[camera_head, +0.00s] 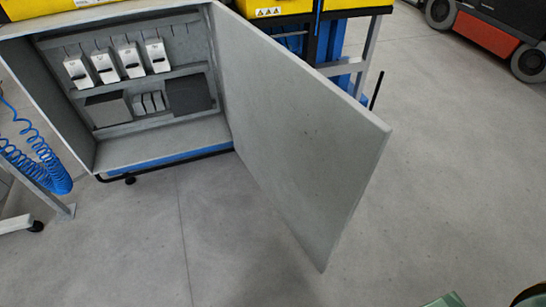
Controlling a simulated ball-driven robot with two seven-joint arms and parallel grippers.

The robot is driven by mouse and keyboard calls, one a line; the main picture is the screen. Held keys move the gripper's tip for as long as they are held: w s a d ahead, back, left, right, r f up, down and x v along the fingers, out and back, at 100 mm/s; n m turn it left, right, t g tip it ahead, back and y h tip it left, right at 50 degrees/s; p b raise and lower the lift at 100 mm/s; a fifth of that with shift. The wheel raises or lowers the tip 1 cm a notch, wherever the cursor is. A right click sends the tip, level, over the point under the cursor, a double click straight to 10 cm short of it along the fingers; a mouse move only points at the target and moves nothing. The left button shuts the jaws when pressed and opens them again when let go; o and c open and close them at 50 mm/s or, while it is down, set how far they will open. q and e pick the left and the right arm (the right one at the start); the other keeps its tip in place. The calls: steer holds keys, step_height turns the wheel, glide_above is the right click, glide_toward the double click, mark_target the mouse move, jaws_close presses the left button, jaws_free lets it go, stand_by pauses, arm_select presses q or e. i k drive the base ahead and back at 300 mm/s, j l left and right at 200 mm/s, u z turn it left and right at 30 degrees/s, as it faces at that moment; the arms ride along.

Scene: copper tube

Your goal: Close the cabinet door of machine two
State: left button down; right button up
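The grey cabinet (165,157) stands at the upper left with its inside facing me. Several white electrical units and dark boxes are mounted on its back panel. Its grey door (290,125) is swung wide open, hinged on the cabinet's right side and reaching out toward me. The door's free edge is at the right, near the middle of the view. Neither gripper can be made out. Greenish parts at the bottom right corner are cut off, and I cannot tell what they are.
A blue coiled hose (45,165) hangs at the left, beside a metal stand and a caster. Yellow bins (263,8) and a blue frame are behind the door. A red and black vehicle (487,33) stands at the upper right. The floor (430,180) right of the door is clear.

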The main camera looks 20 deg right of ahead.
mark_target(313, 149)
steer(key=l+u, duration=0.2)
steer(key=l, duration=0.25)
steer(key=k+l+u, duration=0.15)
steer(key=l, duration=0.25)
steer(key=k+l+u, duration=0.2)
steer(key=l, duration=0.2)
steer(key=l+u, duration=0.15)
steer(key=l, duration=0.3)
steer(key=l+u, duration=0.4)
steer(key=l, duration=1.35)
steer(key=k, duration=0.05)
